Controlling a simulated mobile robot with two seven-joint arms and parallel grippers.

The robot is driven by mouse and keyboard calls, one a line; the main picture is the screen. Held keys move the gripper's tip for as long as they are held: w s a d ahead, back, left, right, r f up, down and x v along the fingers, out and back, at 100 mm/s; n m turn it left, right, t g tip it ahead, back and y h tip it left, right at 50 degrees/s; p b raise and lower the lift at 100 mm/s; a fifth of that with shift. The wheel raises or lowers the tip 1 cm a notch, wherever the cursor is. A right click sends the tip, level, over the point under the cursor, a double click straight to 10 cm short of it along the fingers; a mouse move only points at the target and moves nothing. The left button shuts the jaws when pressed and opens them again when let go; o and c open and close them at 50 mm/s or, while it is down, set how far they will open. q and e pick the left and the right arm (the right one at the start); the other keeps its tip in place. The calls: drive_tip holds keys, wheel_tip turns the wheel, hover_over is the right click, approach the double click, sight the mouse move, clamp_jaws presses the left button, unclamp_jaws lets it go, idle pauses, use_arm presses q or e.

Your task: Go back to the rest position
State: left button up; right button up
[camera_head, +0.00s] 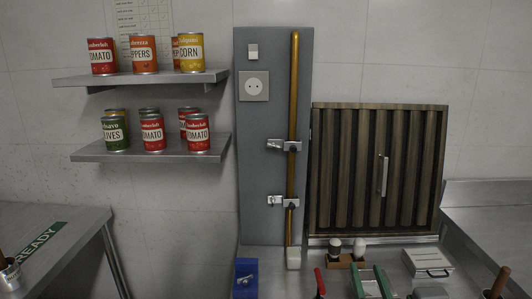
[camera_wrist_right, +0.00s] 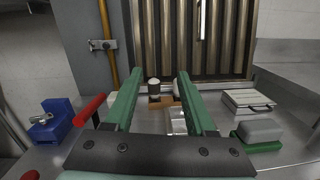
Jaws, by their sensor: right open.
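My right gripper (camera_head: 368,271) shows at the bottom of the head view, with its two green fingers pointing toward the wooden slatted door (camera_head: 350,170). In the right wrist view the gripper (camera_wrist_right: 160,72) is open, with a wide gap between the fingers and nothing held. Two shakers (camera_wrist_right: 154,87) in a small wooden holder (camera_head: 346,263) show beyond the fingertips; I cannot tell the exact distance. My left gripper is in neither view.
On the steel counter are a blue block (camera_head: 245,279), a red handle (camera_wrist_right: 89,110), a white box (camera_head: 427,262) and a grey-and-green object (camera_wrist_right: 259,131). A brass pipe (camera_head: 294,150) runs up the grey panel. Shelves (camera_head: 150,150) with several cans hang at left.

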drive_tip(key=s+d+f+m+g+y, duration=0.1)
drive_tip(key=s+d+f+m+g, duration=0.15)
drive_tip(key=s+f+m, duration=0.55)
drive_tip(key=s+d+f+m+g, duration=0.1)
drive_tip(key=s+f+m+g, duration=0.3)
drive_tip(key=f, duration=0.7)
drive_tip(key=s+d+f+m+g+y, duration=0.1)
drive_tip(key=s+f+m+g, duration=0.1)
drive_tip(key=s+f+m, duration=0.4)
drive_tip(key=s+d+f+m+g+y, duration=0.1)
drive_tip(key=s+f+m+g, duration=0.15)
drive_tip(key=s+m, duration=0.6)
drive_tip(key=a+r+m+t+p, duration=0.1)
drive_tip(key=a+m, duration=0.4)
drive_tip(key=a, duration=0.6)
drive_tip(key=shift+s+r+y+p, duration=0.2)
drive_tip(key=shift+s+y+p, duration=0.2)
drive_tip(key=shift+s+p, duration=0.05)
